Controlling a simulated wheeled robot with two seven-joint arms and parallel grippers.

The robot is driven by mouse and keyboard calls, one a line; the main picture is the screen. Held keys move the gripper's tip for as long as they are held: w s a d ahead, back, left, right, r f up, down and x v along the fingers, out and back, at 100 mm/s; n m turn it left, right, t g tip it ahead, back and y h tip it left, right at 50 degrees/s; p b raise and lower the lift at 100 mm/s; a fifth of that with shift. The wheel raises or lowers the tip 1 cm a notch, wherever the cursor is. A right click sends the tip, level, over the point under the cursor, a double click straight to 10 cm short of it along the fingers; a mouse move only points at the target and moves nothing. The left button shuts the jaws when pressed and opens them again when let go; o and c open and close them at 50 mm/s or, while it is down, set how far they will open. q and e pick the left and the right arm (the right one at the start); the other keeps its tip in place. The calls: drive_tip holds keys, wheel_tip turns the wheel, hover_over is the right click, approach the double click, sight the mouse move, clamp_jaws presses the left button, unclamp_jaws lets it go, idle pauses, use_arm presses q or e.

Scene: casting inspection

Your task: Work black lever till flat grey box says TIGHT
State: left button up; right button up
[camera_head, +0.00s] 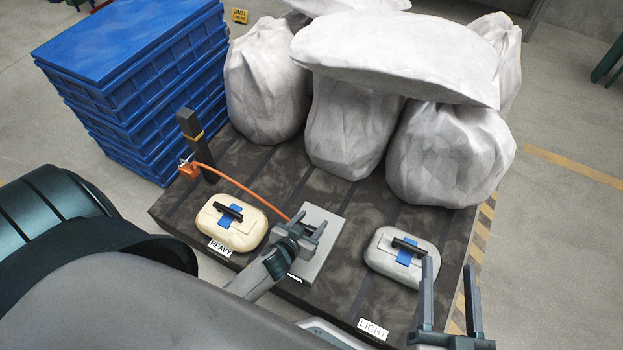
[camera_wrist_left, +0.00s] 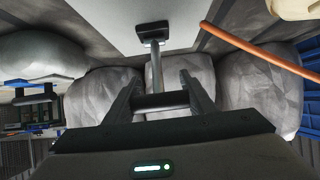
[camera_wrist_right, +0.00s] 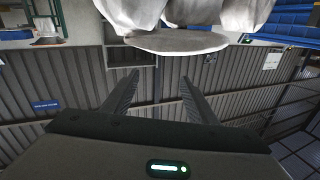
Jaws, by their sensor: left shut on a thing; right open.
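The flat grey box (camera_head: 328,238) lies on the dark pallet between the two cases; a small pale label on its front edge is too small to read. An orange hose (camera_head: 238,176) runs to it. In the left wrist view the black lever (camera_wrist_left: 156,66) rises from a small dark mount on the box's pale face (camera_wrist_left: 105,22) and ends in a crossbar. My left gripper (camera_head: 308,227) is over the box and shut on this crossbar; it hides most of the lever in the head view. My right gripper (camera_head: 449,264) is open and empty, beside the LIGHT case.
A cream case (camera_head: 250,232) stands by the HEAVY label, a grey case (camera_head: 376,256) by the LIGHT label (camera_head: 373,330). White sacks (camera_head: 440,160) fill the back. Blue crates (camera_head: 130,90) are stacked at left, near a black post with a yellow band (camera_head: 190,125).

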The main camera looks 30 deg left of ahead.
drive_tip(key=shift+a+r+t, duration=0.1)
drive_tip(key=shift+r+t, duration=0.2)
drive_tip(key=shift+r, duration=0.3)
use_arm(q)
drive_tip(key=o, duration=1.5)
drive_tip(key=shift+r, duration=0.1)
drive_tip(key=shift+s, duration=0.2)
drive_tip(key=p+v, duration=0.3)
drive_tip(key=v, duration=1.4)
use_arm(e)
drive_tip(key=s+d+f+g+h, duration=0.1)
drive_tip(key=f+g, duration=0.2)
drive_tip(key=f, duration=0.3)
drive_tip(key=s+d+f+g+h, duration=0.1)
drive_tip(key=s+d+f+g, duration=0.1)
drive_tip(key=f+g, duration=0.2)
drive_tip(key=shift+s+d+f+g, duration=0.25)
drive_tip(key=shift+d+f+g, duration=0.05)
drive_tip(key=shift+f, duration=0.6)
